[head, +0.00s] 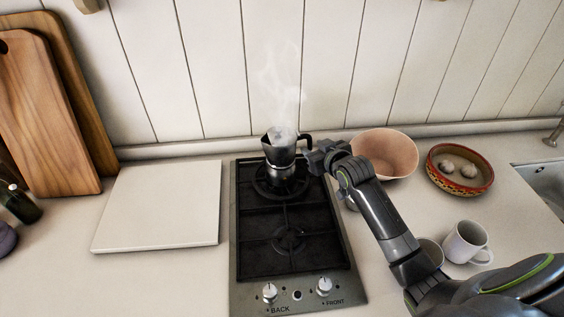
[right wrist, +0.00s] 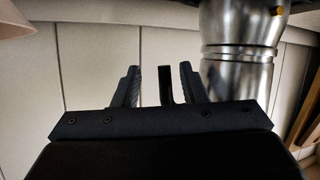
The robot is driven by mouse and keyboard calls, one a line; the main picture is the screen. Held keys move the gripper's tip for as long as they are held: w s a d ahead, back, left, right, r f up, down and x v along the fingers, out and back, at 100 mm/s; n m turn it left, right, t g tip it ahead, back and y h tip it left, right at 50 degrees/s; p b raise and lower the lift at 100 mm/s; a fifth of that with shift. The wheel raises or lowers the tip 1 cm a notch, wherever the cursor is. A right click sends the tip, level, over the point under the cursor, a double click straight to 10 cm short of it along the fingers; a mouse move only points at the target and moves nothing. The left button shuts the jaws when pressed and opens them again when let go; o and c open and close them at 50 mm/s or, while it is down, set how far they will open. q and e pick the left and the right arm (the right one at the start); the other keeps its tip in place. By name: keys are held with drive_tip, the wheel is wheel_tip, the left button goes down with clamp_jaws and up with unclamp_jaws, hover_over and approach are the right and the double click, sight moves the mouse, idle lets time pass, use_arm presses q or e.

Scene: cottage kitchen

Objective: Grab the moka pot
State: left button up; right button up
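The moka pot (head: 281,150) stands upright on the back burner of the black hob, with steam rising from it. Its black handle (head: 305,140) points right, towards my right gripper (head: 318,157). In the right wrist view the pot's silver body (right wrist: 237,75) is on the right, beside the fingers. There my right gripper (right wrist: 160,87) is open, with a dark upright bar between its fingers. The bar looks like the pot's handle (right wrist: 167,84), and gaps show on both sides of it. My left gripper is not in view.
The hob (head: 290,210) has two knobs in front. A pale board (head: 160,205) lies left of it. A pink bowl (head: 385,153) stands behind my right arm, a patterned bowl (head: 460,168) further right, and a white mug (head: 467,243) nearer. The panelled wall is close behind the pot.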

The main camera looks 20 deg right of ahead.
drive_tip(key=w, duration=0.2)
drive_tip(key=w+p, duration=0.1)
drive_tip(key=shift+a+f, duration=0.35)
drive_tip(key=shift+a, duration=0.05)
drive_tip(key=shift+w+f, duration=0.25)
drive_tip(key=shift+w, duration=0.15)
clamp_jaws()
drive_tip(key=shift+r, duration=0.1)
